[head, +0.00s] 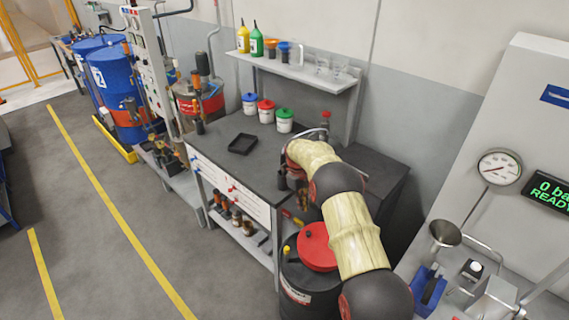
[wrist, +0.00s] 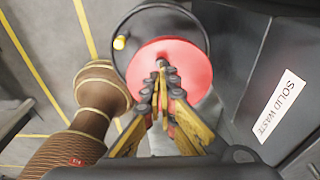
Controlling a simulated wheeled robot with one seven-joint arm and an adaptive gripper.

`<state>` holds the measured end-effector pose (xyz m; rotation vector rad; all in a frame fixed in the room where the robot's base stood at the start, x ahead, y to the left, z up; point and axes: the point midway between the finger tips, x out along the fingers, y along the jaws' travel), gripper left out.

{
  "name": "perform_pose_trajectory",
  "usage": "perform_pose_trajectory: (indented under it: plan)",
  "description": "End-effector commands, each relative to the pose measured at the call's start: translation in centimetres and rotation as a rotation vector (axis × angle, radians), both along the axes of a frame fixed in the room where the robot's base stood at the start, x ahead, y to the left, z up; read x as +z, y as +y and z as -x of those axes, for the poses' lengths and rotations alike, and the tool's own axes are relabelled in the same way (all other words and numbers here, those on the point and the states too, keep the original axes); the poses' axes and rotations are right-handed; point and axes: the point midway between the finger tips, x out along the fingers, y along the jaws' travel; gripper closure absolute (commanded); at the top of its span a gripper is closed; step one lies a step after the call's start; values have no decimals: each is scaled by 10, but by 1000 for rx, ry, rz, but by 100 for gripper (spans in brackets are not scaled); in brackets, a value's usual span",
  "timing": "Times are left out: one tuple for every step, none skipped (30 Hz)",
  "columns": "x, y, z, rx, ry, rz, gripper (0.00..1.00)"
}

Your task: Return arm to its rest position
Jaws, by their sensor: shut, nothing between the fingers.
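My arm in its pale sleeve (head: 355,235) rises from the lower right of the head view and bends over the right end of the workbench (head: 255,175). My gripper (wrist: 160,78) shows in the wrist view with its yellow and dark fingers closed together and nothing between them. It points toward the red lid (wrist: 185,60) of a black drum. I cannot tell the gap between the fingertips and the lid. In the head view the fingers cannot be made out clearly near the bench's front right corner.
The drum with its red lid (head: 316,250) stands close beside my arm. A black tray (head: 243,144) and several lidded tubs (head: 266,111) sit on the bench under a shelf (head: 300,70). A grey bin labelled SOLID WASTE (wrist: 285,100) is at right. Open floor (head: 100,230) lies left.

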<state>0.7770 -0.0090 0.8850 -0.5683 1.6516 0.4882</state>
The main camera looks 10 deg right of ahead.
Motion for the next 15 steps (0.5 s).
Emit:
perform_pose_trajectory:
  plan:
    - [0,0,0,0,0,0,100]
    - [0,0,0,2,0,0,100]
    - [0,0,0,10,1,-1,100]
    - [0,0,0,22,2,-3,100]
    - [0,0,0,41,4,-5,100]
    - [0,0,0,78,7,-10,100]
    - [0,0,-1,116,8,-14,100]
    - [0,0,-1,162,10,-19,100]
    - [-1,1,-3,234,12,-28,100]
    - [-1,1,-4,296,14,-36,100]
    - [-4,1,-2,362,22,-45,100]
    - [-11,2,5,454,41,-60,100]
    - [-17,2,11,524,57,-73,100]
    - [-24,2,18,594,77,-88,100]
    - [-33,3,30,686,104,-109,100]
